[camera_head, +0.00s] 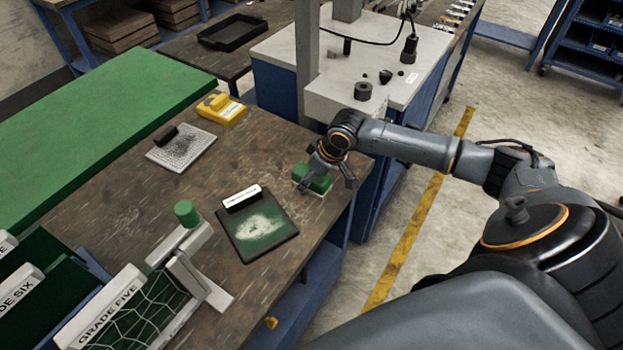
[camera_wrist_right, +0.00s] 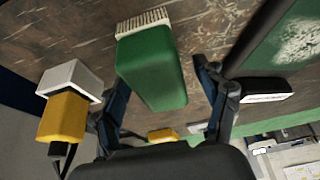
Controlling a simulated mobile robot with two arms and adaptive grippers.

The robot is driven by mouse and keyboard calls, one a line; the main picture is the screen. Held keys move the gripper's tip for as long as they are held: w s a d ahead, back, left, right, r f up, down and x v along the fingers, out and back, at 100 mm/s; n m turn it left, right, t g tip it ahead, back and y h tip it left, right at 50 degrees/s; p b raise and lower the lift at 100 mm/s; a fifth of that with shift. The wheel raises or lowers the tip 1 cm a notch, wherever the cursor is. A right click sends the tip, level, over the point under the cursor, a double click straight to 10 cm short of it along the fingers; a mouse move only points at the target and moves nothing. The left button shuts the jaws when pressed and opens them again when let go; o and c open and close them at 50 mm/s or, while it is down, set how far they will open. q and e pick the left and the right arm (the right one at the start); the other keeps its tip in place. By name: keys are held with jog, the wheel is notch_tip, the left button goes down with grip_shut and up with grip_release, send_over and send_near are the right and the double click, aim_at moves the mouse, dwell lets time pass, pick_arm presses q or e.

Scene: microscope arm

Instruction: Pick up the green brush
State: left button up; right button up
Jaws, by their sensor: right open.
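The green brush (camera_head: 314,180), a green block with pale bristles, lies near the right edge of the brown wooden table (camera_head: 275,150). My right gripper (camera_head: 328,180) is over it from above with its fingers open and spread around it. In the right wrist view the green brush (camera_wrist_right: 150,72) lies between the two open fingers of the gripper (camera_wrist_right: 160,75), its cream bristles at the top. The right finger shows a gap to it; whether the left finger touches it I cannot tell. My left gripper is not in view.
A dark board with a white dusty patch (camera_head: 258,235) lies left of the brush. A grey pad (camera_head: 182,148) and a yellow device (camera_head: 222,109) lie farther back. A grey-topped blue cabinet (camera_head: 345,75) stands behind.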

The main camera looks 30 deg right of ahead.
jog(key=shift+c, duration=0.4)
jog(key=c, duration=1.2)
jog(key=shift+r+b, duration=0.35)
jog(key=shift+b, duration=0.2)
notch_tip(320, 180, up, 3)
jog(key=shift+w+f+b, duration=0.1)
jog(key=shift+w+b, duration=0.05)
jog(key=shift+b, duration=0.4)
jog(key=s+a+r, duration=0.2)
jog(key=s+r, duration=0.1)
jog(key=s, duration=0.1)
jog(key=s+a+r+b, duration=0.1)
jog(key=s+a+r, duration=0.2)
jog(key=s, duration=0.1)
jog(key=s+a+r+b, duration=0.1)
jog(key=s+a+r, duration=0.1)
jog(key=s+r, duration=0.2)
jog(key=shift+a, duration=0.2)
